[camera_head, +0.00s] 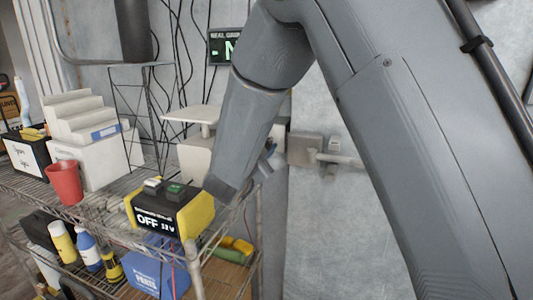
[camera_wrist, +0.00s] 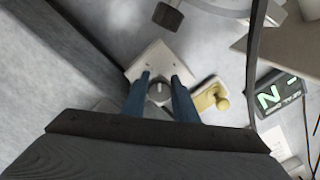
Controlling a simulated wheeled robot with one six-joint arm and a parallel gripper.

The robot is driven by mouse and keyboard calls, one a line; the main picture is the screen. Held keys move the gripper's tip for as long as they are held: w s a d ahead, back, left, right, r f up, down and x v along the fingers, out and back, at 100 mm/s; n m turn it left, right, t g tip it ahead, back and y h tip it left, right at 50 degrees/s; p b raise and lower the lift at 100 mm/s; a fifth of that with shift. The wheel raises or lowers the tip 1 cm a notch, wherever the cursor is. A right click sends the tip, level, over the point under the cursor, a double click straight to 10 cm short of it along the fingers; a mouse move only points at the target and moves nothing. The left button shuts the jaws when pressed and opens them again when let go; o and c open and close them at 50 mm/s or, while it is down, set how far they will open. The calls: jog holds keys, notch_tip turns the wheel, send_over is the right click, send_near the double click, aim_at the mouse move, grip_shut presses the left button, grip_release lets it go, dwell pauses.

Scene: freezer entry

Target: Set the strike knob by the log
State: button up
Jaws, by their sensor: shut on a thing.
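The round grey knob (camera_wrist: 159,91) sits on a pale square plate (camera_wrist: 152,58) on the wall in the wrist view, with a light pointer mark on its face. My gripper (camera_wrist: 161,78) has its two blue fingers on either side of the knob, shut on it. In the head view my arm hides the knob, and only a bit of my gripper (camera_head: 268,160) shows past the forearm. A dark display (camera_wrist: 279,97) with a green N is right of the knob; it also shows in the head view (camera_head: 226,46). I cannot make out a log for certain.
A yellow fitting (camera_wrist: 210,99) is close to the right finger. A grey door latch (camera_head: 306,150) is right of my forearm.

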jog(key=m+b, duration=0.6)
jog(key=b, duration=0.1)
jog(key=shift+f+b, duration=0.2)
jog(key=shift+b, duration=0.2)
jog(key=m+b, duration=0.3)
jog(key=b, duration=0.1)
jog(key=shift+r+m, duration=0.15)
jog(key=shift+m, duration=0.15)
jog(key=o, duration=1.1)
jog(key=shift+r, duration=0.1)
jog(key=shift+c, duration=0.2)
jog(key=b+v, duration=0.1)
jog(key=v, duration=0.6)
jog(key=shift+s, duration=0.4)
jog(key=shift+a, duration=0.15)
